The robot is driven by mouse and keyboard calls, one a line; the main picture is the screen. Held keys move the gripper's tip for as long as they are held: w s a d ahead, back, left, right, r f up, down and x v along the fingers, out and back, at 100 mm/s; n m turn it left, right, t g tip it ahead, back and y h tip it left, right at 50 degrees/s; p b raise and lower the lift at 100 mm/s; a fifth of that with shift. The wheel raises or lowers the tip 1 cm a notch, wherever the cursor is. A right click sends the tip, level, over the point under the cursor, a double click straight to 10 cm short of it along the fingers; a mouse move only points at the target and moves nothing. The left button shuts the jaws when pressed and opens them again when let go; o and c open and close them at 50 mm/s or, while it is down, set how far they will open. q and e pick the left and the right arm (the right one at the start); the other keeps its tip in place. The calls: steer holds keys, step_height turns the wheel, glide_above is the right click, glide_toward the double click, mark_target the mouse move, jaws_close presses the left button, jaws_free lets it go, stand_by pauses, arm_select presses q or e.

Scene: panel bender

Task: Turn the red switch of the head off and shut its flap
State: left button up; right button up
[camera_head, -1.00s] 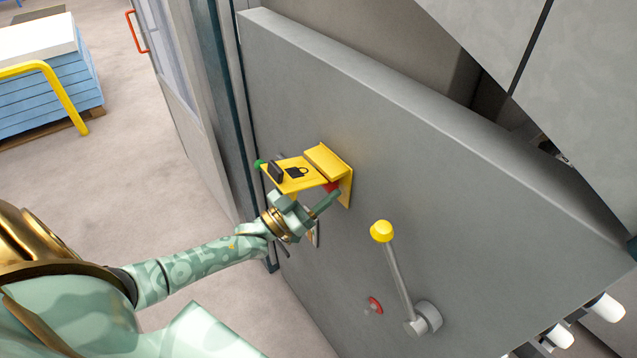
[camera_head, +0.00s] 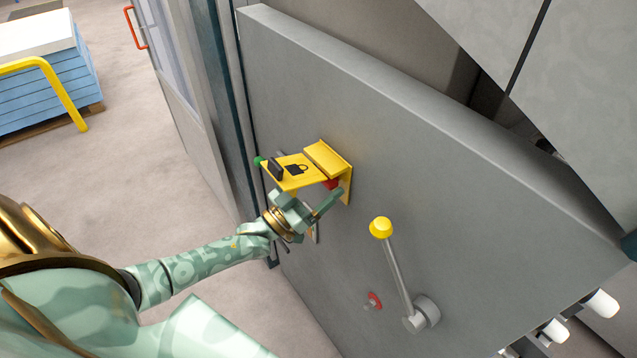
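The yellow flap (camera_head: 291,171) sticks out, raised, from its yellow housing (camera_head: 328,160) on the grey panel. It bears a black padlock mark and a black handle. Under it, a small part of the red switch (camera_head: 332,184) shows; the rest is hidden by the flap and my gripper. My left gripper (camera_head: 318,198) is just below the flap, with one finger reaching toward the panel beside the switch. The flap hides part of the gripper, so I cannot tell its opening or whether it touches the switch. My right gripper is not in view.
A lever with a yellow knob (camera_head: 382,228) stands out from the panel at lower right of the housing. A small red part (camera_head: 374,300) sits below it. A yellow rail (camera_head: 50,85) and a blue stack (camera_head: 40,100) are at far left. The floor between is clear.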

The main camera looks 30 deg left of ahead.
arm_select(q)
steer(key=b+v, duration=0.3)
steer(key=v, duration=1.3)
steer(key=shift+s+a+f, duration=0.1)
steer(key=shift+s, duration=0.05)
steer(key=shift+c, duration=0.3)
